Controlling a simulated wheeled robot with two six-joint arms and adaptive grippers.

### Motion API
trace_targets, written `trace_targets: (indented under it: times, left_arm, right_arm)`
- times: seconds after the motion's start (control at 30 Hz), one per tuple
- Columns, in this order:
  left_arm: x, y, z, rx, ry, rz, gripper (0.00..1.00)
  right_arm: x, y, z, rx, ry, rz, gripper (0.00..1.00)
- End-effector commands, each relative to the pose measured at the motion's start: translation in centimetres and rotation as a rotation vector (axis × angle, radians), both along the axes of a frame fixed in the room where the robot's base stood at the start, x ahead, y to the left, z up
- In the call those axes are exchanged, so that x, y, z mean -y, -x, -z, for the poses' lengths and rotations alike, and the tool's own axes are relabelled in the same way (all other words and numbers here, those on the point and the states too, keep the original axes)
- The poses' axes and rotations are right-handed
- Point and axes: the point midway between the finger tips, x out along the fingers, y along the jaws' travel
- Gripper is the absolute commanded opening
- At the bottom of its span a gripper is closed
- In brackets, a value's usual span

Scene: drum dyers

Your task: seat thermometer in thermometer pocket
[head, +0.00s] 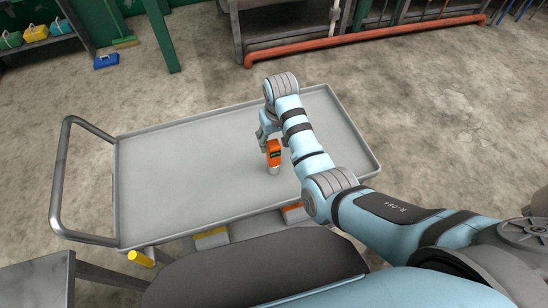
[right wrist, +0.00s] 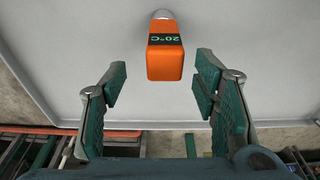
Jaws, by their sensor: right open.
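The thermometer (head: 273,152) is an orange block with a dark display and a pale metallic lower end. In the right wrist view my right gripper (right wrist: 162,88) is open and empty, with the thermometer centred just beyond the fingertips and a clear gap on each side. I cannot make out the thermometer pocket in either view. My left gripper is not in view.
The cart top (head: 180,185) is otherwise bare, with a raised rim and a tubular handle (head: 62,180) at left. A red-orange pipe (head: 360,38) runs along the floor at the back.

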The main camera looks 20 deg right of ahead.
Motion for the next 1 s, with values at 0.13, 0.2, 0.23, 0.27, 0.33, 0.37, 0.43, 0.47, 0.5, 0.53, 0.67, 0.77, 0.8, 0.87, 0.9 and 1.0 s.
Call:
trace_targets:
  times: [0.13, 0.2, 0.23, 0.27, 0.33, 0.37, 0.43, 0.47, 0.5, 0.53, 0.67, 0.77, 0.8, 0.87, 0.9, 1.0]
  left_arm:
    - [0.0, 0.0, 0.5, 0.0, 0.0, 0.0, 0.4]
    - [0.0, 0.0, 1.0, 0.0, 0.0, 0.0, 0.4]
    - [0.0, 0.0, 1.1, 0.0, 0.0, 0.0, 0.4]
    - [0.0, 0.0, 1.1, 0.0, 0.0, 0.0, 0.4]
    - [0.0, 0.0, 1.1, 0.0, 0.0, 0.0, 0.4]
    - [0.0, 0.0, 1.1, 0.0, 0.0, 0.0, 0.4]
    - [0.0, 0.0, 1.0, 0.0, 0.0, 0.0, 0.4]
    - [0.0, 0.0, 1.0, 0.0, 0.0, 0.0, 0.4]
    - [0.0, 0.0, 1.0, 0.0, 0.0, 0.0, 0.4]
    - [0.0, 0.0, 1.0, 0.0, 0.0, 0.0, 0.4]
    - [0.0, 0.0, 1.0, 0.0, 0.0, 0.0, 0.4]
    - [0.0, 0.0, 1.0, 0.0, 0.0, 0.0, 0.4]
    - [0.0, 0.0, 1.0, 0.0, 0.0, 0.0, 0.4]
    - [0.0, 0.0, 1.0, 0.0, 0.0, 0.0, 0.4]
    - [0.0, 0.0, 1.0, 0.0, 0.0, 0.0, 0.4]
    - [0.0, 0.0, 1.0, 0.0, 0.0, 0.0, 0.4]
  right_arm:
    - [-0.4, 0.0, 2.9, -0.004, 0.0, -0.001, 0.55]
    - [-0.4, -0.3, 4.2, -0.002, 0.0, 0.0, 0.55]
    - [-0.4, -0.4, 4.6, -0.001, -0.001, 0.0, 0.55]
    - [-0.4, -0.4, 4.8, -0.001, -0.001, 0.0, 0.55]
    - [-0.5, -0.5, 5.0, 0.001, -0.001, 0.0, 0.55]
    - [-0.5, -0.5, 5.0, 0.001, -0.001, 0.0, 0.55]
    - [-0.5, -0.5, 4.9, 0.002, -0.001, 0.0, 0.55]
    - [-0.5, -0.5, 4.9, 0.002, -0.001, 0.0, 0.55]
    - [-0.5, -0.5, 4.9, 0.001, -0.001, 0.0, 0.5]
    - [-0.5, -0.5, 4.8, 0.001, -0.001, 0.0, 0.45]
    - [-0.5, -0.5, 4.8, 0.001, -0.001, 0.0, 0.25]
    - [-0.5, -0.5, 4.8, 0.001, -0.001, 0.0, 0.09]
    - [-0.5, -0.5, 4.8, 0.001, -0.001, 0.0, 0.02]
    - [-0.5, -0.5, 4.8, 0.001, -0.001, 0.0, 0.0]
    - [-0.5, -0.5, 4.8, 0.001, -0.001, 0.0, 0.0]
    - [-0.5, -0.5, 4.8, 0.002, -0.001, 0.0, 0.0]
